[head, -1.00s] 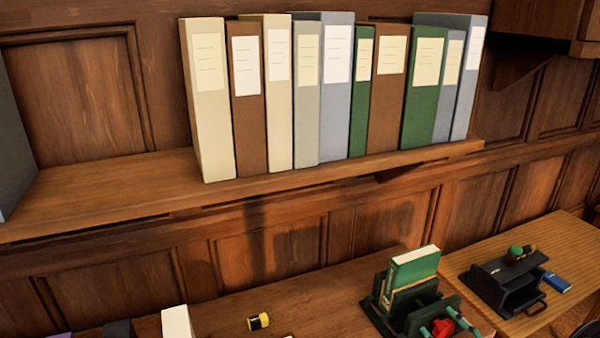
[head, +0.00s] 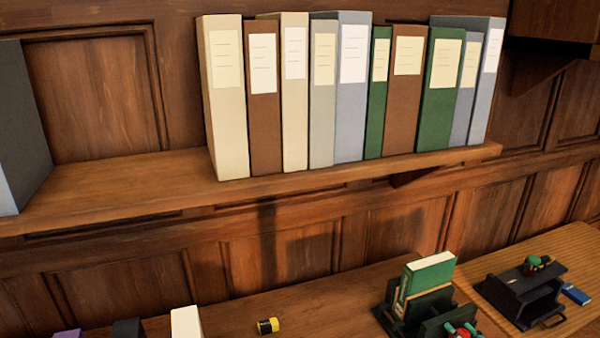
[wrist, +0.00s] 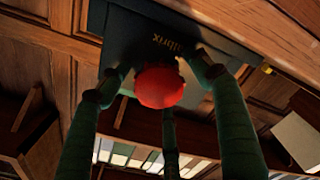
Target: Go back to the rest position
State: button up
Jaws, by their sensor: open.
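My gripper (wrist: 155,62) shows in the wrist view, its dark green jointed fingers spread apart and open. A red rounded thing (wrist: 160,87) shows between the fingers; I cannot tell whether it is part of the gripper. Behind it is a dark body (wrist: 155,30) with partly hidden lettering ending in "librix". In the head view, a red patch (head: 468,331) with teal shapes beside it, probably my gripper, shows at the bottom edge, in front of the dark desk organiser (head: 440,316). The rest of the arm is out of that view.
A wooden shelf (head: 110,187) carries a row of upright binders (head: 265,110). The organiser below holds a green book (head: 430,275). A black tray (head: 515,302) stands right of it. A yellow-black item (head: 268,326) lies left, with bare desk (head: 320,300) between.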

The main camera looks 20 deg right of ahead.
jog(key=m, duration=0.4)
jog(key=shift+r+p, duration=0.1)
jog(key=shift+p, duration=0.2)
jog(key=m, duration=0.5)
jog(key=shift+m+p, duration=0.35)
jog(key=shift+m, duration=0.05)
jog(key=m, duration=0.5)
jog(key=m+p, duration=0.1)
jog(key=m, duration=0.4)
jog(key=shift+m, duration=0.4)
jog(key=n, duration=0.4)
jog(key=shift+n, duration=0.3)
